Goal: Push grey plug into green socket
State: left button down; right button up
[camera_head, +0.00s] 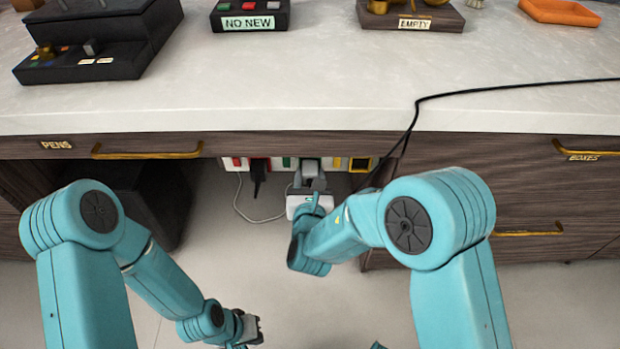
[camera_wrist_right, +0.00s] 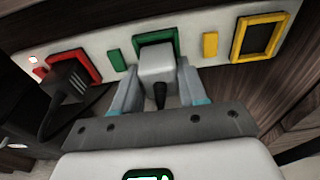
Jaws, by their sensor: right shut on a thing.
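The grey plug (camera_wrist_right: 157,66) is between the two fingers of my right gripper (camera_wrist_right: 158,92), which is shut on it. The plug is lined up with the green socket (camera_wrist_right: 142,39) and covers most of its opening; I cannot tell how deep it sits. A short black cable stub shows at its rear. In the head view the grey plug (camera_head: 311,166) and my right gripper (camera_head: 311,182) are below the desk edge, at the socket strip. My left gripper (camera_head: 254,329) is low in the head view, away from the strip; its jaws are too small to read.
A black plug (camera_wrist_right: 67,88) sits in the red socket (camera_wrist_right: 88,67) to the left. The yellow socket (camera_wrist_right: 257,36) to the right is empty. A black cable (camera_head: 430,99) runs over the desk edge to the right. Trays stand on the desktop (camera_head: 330,75).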

jog(key=shift+w, duration=0.5)
jog(key=o, duration=1.2)
jog(key=shift+o, duration=0.2)
